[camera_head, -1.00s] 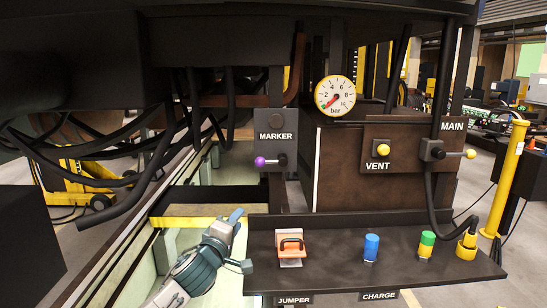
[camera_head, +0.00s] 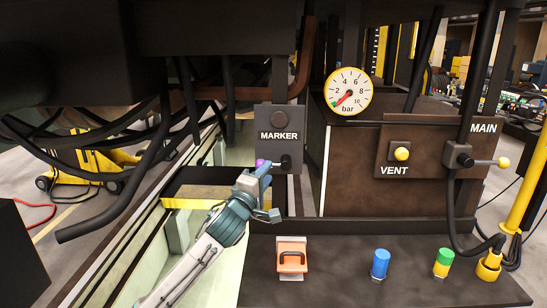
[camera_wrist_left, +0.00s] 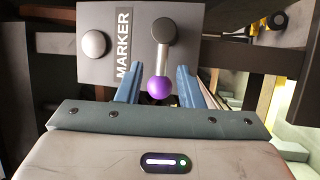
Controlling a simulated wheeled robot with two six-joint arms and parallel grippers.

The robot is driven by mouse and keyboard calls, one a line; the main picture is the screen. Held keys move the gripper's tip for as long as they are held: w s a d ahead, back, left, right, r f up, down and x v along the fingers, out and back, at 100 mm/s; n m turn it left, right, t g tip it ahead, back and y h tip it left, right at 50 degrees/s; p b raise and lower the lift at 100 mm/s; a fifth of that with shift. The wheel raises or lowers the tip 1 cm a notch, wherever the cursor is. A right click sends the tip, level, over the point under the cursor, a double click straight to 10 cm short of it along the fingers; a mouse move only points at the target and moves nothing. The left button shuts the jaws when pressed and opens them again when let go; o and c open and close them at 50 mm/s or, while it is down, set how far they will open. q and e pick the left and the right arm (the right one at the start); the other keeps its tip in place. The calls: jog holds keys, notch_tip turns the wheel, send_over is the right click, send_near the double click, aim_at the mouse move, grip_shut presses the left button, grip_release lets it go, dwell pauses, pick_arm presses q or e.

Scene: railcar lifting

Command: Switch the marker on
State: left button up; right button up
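The MARKER panel (camera_head: 277,150) is a dark plate with a round dome (camera_head: 278,120) above its label and a lever with a purple knob (camera_head: 260,163) below. In the left wrist view, the lever (camera_wrist_left: 163,45) ends in the purple knob (camera_wrist_left: 158,88), and the dome (camera_wrist_left: 94,43) looks pale grey. My left gripper (camera_head: 263,170) is just in front of the knob and partly covers it. In the left wrist view, its blue fingers (camera_wrist_left: 158,86) are apart, one on each side of the knob, with gaps visible. My right gripper is not in view.
A dark shelf (camera_head: 345,285) carries an orange jumper plug (camera_head: 291,262), a blue cap (camera_head: 380,263) and a green-yellow cap (camera_head: 443,262). Right of the marker are a gauge (camera_head: 348,92), the VENT knob (camera_head: 401,154) and the MAIN lever (camera_head: 490,162). Black cables hang at left.

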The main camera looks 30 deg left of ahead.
aim_at(274, 165)
pick_arm(q)
jog(key=p+x, duration=0.2)
jog(key=x, duration=0.3)
jog(key=shift+w+f, duration=0.1)
jog(key=shift+w, duration=0.15)
jog(key=shift+w, duration=0.1)
grip_shut()
jog(key=shift+f, duration=0.1)
